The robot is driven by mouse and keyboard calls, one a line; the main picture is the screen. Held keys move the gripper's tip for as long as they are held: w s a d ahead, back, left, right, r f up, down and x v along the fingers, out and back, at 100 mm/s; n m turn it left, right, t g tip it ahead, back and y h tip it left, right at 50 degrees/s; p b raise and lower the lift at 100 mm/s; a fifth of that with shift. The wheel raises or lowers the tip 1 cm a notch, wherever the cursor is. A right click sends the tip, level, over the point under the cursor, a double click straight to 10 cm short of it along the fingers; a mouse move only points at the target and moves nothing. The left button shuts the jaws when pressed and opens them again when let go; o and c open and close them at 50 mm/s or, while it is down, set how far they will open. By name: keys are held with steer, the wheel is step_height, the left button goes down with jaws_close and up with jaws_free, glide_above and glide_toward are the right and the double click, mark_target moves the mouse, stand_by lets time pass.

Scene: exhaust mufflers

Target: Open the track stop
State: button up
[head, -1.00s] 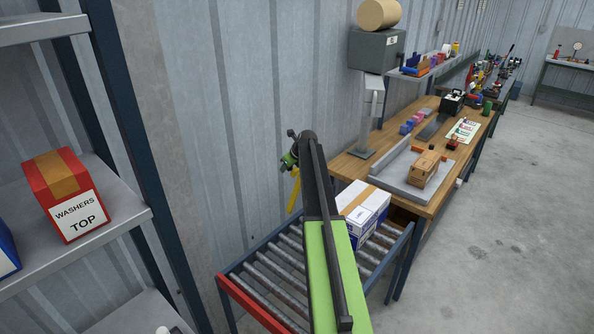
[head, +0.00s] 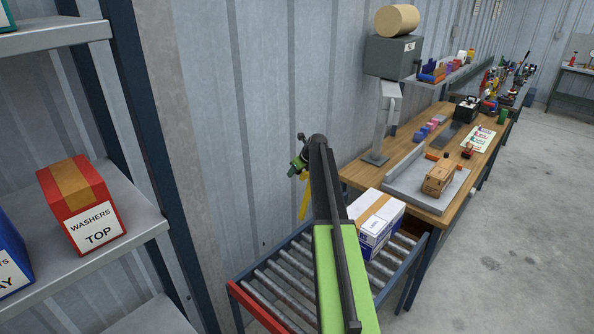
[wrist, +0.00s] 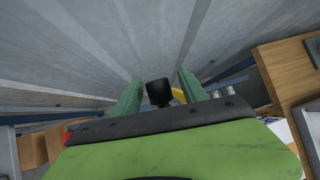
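The yellow bar (head: 304,200), which looks like the track stop's lever, stands steeply at the far end of the roller track, by the wall. My gripper (head: 299,162) is at the bar's upper end, largely hidden behind my arm. In the wrist view my gripper's two green fingers (wrist: 160,88) are spread apart. A black knob (wrist: 159,93) lies between them, with narrow gaps on both sides. A bit of the yellow bar (wrist: 178,95) shows just right of the knob. I cannot tell how deep the knob sits between the fingers.
The roller track (head: 281,285) has a red front end and carries a white-and-blue box (head: 373,236). A shelf at left holds a red washers box (head: 82,205). A wooden workbench (head: 440,222) stands at right. The corrugated wall is close behind my gripper.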

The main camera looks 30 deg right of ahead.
steer(key=shift+a, duration=0.15)
steer(key=p+v, duration=1.4)
steer(key=v, duration=0.3)
steer(key=shift+r, duration=0.15)
steer(key=shift+s, duration=0.1)
